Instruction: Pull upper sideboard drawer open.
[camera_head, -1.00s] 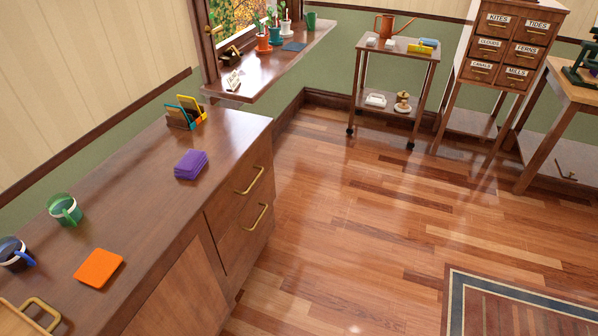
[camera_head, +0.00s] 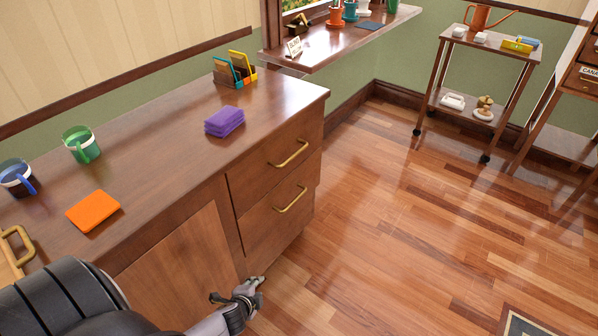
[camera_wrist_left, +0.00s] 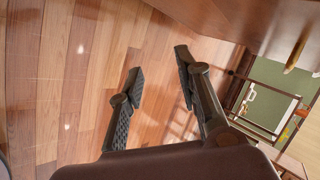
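The wooden sideboard (camera_head: 150,170) runs along the left wall. Its upper drawer (camera_head: 252,178) sits flush and shut, with a brass bar handle (camera_head: 290,155). The lower drawer (camera_head: 263,226), also shut, has a similar handle (camera_head: 291,200). My left gripper (camera_head: 256,288) is low, in front of the sideboard and below the drawer handles, touching neither. In the left wrist view its two fingers (camera_wrist_left: 160,76) are spread with nothing between them. A brass handle (camera_wrist_left: 297,50) shows at the upper right there; I cannot tell which drawer it belongs to. My right gripper is out of view.
A cart (camera_head: 474,107) stands at the back. The wooden floor (camera_head: 390,220) before the drawers is clear.

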